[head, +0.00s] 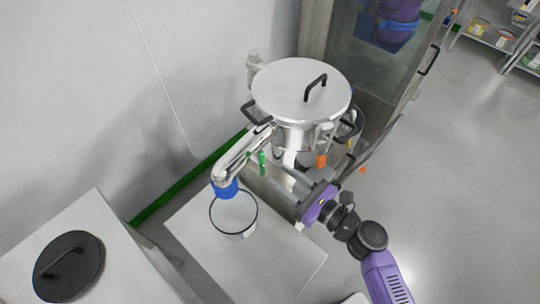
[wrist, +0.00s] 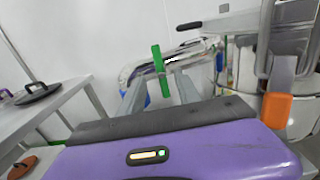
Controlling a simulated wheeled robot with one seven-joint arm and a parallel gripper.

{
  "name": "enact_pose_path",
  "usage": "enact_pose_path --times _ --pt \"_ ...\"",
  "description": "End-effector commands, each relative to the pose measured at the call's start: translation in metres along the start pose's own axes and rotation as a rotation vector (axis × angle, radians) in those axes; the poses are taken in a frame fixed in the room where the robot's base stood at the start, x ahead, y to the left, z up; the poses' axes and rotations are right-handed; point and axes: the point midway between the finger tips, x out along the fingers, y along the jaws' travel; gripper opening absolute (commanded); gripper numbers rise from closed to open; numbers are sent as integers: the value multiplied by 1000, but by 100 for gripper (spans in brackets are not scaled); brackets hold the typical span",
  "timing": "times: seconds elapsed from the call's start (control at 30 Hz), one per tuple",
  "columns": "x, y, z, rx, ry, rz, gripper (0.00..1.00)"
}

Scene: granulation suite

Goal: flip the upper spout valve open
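A curved steel spout (head: 238,157) runs from the vessel down to a blue end (head: 226,188). A green valve lever (head: 262,163) stands upright at the spout; in the wrist view the green lever (wrist: 160,72) appears between the tips of my two fingers. My gripper (head: 266,170) is open, its fingers spread on either side of the lever with visible gaps. I cannot tell how deep the lever sits between them. An orange handle (head: 321,160) hangs below the vessel, right of the green lever, and shows in the wrist view (wrist: 277,110).
The steel vessel (head: 285,88) has a lid with a black handle. A white bucket (head: 233,216) stands below the spout on a pale table (head: 285,262). Another table with a round black lid (head: 68,267) is at lower left. A glass-fronted cabinet (head: 362,75) stands behind; open floor lies right.

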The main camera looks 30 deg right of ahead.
Motion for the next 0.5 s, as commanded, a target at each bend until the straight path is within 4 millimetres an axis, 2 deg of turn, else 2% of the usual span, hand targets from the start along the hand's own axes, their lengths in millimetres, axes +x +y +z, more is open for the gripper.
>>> enact_pose_path --times 0.17,0.5 --pt "17 -1 2 7 0 -1 40" --pt "66 -1 1 5 1 -2 40"
